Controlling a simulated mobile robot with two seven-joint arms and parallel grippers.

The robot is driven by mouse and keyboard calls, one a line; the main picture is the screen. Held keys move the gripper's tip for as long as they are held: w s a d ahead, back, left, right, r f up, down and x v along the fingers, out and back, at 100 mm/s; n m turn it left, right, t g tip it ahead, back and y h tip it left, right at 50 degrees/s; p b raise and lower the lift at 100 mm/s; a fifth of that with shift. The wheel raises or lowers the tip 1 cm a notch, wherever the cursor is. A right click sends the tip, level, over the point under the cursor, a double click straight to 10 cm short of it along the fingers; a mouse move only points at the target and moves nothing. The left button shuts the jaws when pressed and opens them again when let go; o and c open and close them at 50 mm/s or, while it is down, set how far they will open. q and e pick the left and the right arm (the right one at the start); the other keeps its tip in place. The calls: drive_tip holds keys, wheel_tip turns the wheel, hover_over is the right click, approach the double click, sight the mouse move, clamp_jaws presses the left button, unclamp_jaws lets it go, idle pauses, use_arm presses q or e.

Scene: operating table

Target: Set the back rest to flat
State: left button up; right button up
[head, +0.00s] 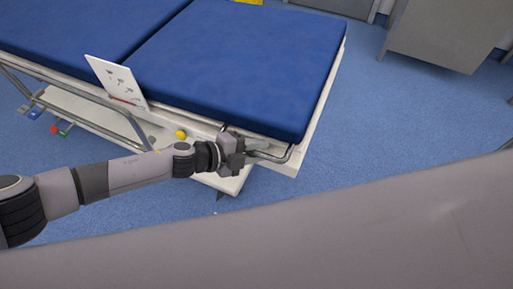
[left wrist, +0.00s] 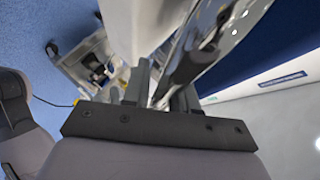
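The operating table has a blue padded back rest section (head: 240,65) at its near right end; its surface looks close to level, but I cannot tell the exact angle. My left gripper (head: 238,152) is at the table's near end, just below the pad edge and beside a metal rail (head: 288,154). In the left wrist view its two fingers (left wrist: 165,90) stand apart, with a dark rod-like lever (left wrist: 190,62) running between or just past them. A light gap shows beside the left finger, so a firm grip is not visible. My right gripper is in neither view.
A white panel with pictures (head: 118,82) stands at the table's side. A yellow knob (head: 181,134) and coloured pedals (head: 54,129) are lower down. A grey cabinet (head: 440,32) stands at the back right. Blue floor (head: 375,115) is clear right of the table.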

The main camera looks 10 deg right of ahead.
use_arm(q)
drive_tip(key=shift+p+v, duration=0.65)
drive_tip(key=shift+v, duration=2.95)
